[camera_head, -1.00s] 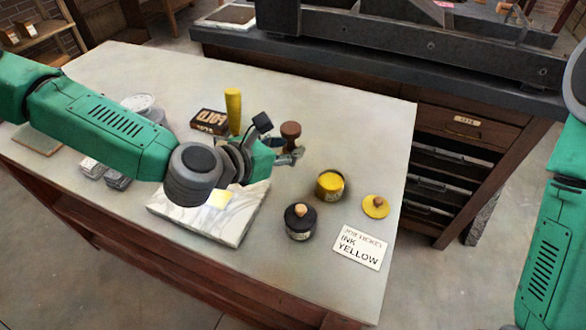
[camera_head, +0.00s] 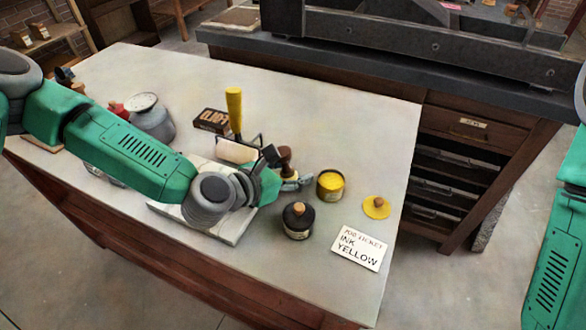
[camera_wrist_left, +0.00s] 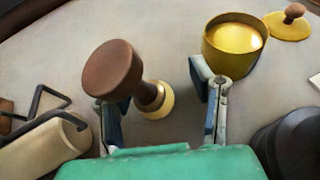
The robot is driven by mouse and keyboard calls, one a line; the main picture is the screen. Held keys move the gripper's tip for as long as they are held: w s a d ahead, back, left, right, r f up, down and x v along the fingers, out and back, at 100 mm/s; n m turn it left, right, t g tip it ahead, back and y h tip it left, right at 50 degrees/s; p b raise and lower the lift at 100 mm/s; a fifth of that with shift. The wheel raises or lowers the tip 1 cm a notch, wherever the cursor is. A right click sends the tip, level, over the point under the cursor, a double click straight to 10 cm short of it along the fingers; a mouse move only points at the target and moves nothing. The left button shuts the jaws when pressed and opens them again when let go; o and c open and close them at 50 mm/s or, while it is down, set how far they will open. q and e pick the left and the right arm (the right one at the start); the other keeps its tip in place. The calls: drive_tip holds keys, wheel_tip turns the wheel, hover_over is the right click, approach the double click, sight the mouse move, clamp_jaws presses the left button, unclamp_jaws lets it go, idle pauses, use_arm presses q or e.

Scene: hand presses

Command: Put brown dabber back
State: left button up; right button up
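The brown dabber (camera_head: 286,158) has a round brown knob and stands on the table near the open yellow ink can (camera_head: 331,185). In the left wrist view the brown dabber (camera_wrist_left: 112,72) shows its brass-coloured base on the tabletop. My left gripper (camera_head: 298,182) is low at the dabber. In the wrist view the left gripper (camera_wrist_left: 165,112) is open; its fingers are wide apart, with the dabber close to the left one and a gap to the right one. My right arm shows at the right edge, but its gripper is out of view.
A black ink jar (camera_head: 298,222), a yellow lid (camera_head: 376,207) and a job ticket (camera_head: 361,248) are nearby. A marble slab (camera_head: 165,214) lies partly under my arm.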

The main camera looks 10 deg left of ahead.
sight(282, 170)
use_arm(q)
drive_tip(key=shift+a, duration=0.4)
drive_tip(key=v, duration=0.3)
drive_tip(key=a+v, duration=0.1)
drive_tip(key=v, duration=0.1)
drive_tip(key=shift+a, duration=0.15)
drive_tip(key=v, duration=0.4)
drive_tip(key=d+v, duration=0.1)
drive_tip(key=v, duration=0.1)
drive_tip(key=shift+s+d+r, duration=0.1)
drive_tip(key=shift+s+r, duration=0.1)
drive_tip(key=shift+s+a, duration=0.15)
drive_tip(key=shift+a, duration=0.55)
use_arm(e)
drive_tip(key=shift+a+r, duration=0.45)
drive_tip(key=shift+a, duration=0.25)
use_arm(q)
drive_tip(key=shift+d, duration=0.2)
